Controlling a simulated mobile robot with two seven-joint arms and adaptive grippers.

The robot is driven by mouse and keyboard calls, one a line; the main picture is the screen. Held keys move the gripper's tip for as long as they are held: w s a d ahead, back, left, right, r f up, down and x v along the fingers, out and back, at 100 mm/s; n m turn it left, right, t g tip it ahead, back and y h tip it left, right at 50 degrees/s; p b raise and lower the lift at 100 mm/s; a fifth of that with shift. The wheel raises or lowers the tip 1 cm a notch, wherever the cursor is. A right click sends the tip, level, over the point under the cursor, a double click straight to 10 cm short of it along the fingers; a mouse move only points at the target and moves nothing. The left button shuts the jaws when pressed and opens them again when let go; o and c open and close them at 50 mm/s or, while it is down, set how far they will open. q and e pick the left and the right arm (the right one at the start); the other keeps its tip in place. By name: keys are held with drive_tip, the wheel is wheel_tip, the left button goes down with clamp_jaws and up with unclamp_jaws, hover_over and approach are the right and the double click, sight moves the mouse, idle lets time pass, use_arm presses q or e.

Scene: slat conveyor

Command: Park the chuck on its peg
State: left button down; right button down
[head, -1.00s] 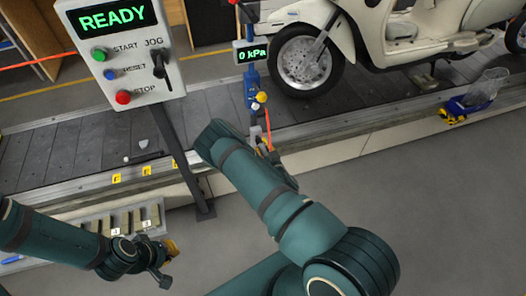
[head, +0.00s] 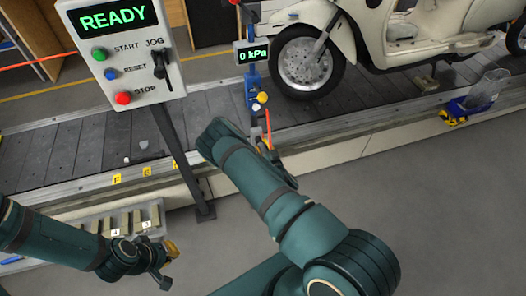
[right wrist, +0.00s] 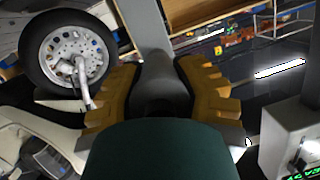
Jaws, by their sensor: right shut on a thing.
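My right gripper (head: 264,136) is beside the lower part of the blue post, partly hidden by my right forearm. In the right wrist view its two yellow fingers (right wrist: 157,92) are closed on a grey thing (right wrist: 156,75), taken to be the chuck; its outline is hard to tell from the grey column behind. An orange strip (head: 269,128), perhaps hose, shows at the gripper. The blue post (head: 251,78) carries a 0 kPa display (head: 252,55) and a yellow knob (head: 262,97). I cannot make out the peg. My left gripper (head: 168,265) hangs low at left, its opening unclear.
A control panel (head: 122,50) reading READY stands on a dark post (head: 180,150) left of my right arm. A cream scooter (head: 400,35) stands on the slat conveyor (head: 60,150). A parts tray (head: 105,225) lies lower left.

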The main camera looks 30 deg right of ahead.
drive_tip(key=shift+w, duration=0.25)
drive_tip(key=c, duration=0.7)
unclamp_jaws()
drive_tip(key=shift+o, duration=0.2)
drive_tip(key=v, duration=1.2)
drive_tip(key=shift+d+f, duration=0.1)
